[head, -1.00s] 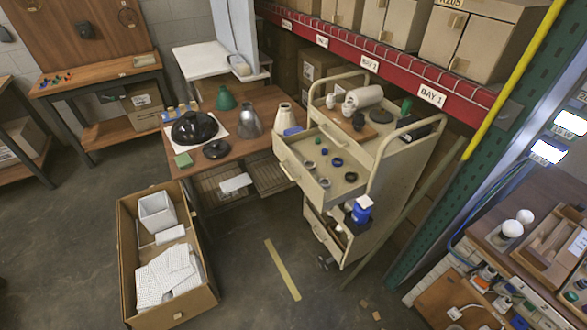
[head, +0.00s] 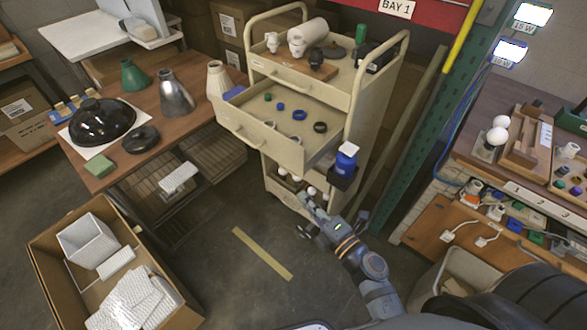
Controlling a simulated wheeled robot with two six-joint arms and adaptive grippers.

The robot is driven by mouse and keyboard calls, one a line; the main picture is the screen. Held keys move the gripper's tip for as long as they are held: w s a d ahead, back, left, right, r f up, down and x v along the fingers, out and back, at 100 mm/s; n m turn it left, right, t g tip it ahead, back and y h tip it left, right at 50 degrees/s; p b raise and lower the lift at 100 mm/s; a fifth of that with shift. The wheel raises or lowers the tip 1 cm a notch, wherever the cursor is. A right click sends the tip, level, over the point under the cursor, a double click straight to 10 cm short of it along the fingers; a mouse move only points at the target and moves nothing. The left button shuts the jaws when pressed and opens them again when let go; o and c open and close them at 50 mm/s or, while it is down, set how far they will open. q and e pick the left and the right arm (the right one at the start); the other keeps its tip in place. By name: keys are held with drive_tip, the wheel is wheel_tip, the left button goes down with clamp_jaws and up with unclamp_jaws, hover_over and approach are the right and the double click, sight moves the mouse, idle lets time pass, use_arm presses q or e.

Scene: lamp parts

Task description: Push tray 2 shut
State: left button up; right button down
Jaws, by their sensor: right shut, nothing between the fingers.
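The upper tray (head: 250,128) is pulled well out toward the left front, with small rings and caps inside. The lower tray (head: 287,200) sticks out less, below it, with small white round items inside, partly hidden by the upper tray. My right gripper (head: 308,212) is shut and empty at the right front corner of the lower tray. I cannot tell whether it touches the tray. My left gripper is not in view.
A green rack post (head: 425,140) stands to the right. An open cardboard box (head: 50,240) stands at lower left. The floor between is clear.

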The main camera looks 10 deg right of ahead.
sight(323, 148)
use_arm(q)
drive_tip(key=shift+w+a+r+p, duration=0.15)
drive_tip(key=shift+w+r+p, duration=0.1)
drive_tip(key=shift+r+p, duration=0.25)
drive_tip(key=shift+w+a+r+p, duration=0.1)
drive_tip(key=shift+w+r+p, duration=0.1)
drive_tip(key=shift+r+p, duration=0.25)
use_arm(e)
drive_tip(key=shift+w+a, duration=0.2)
drive_tip(key=shift+w, duration=5.6)
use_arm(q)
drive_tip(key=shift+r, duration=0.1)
use_arm(e)
drive_tip(key=w+d, duration=0.2)
drive_tip(key=d, duration=0.1)
drive_tip(key=w+d+b, duration=0.1)
drive_tip(key=w+d, duration=0.4)
drive_tip(key=d, duration=0.2)
drive_tip(key=shift+w, duration=0.15)
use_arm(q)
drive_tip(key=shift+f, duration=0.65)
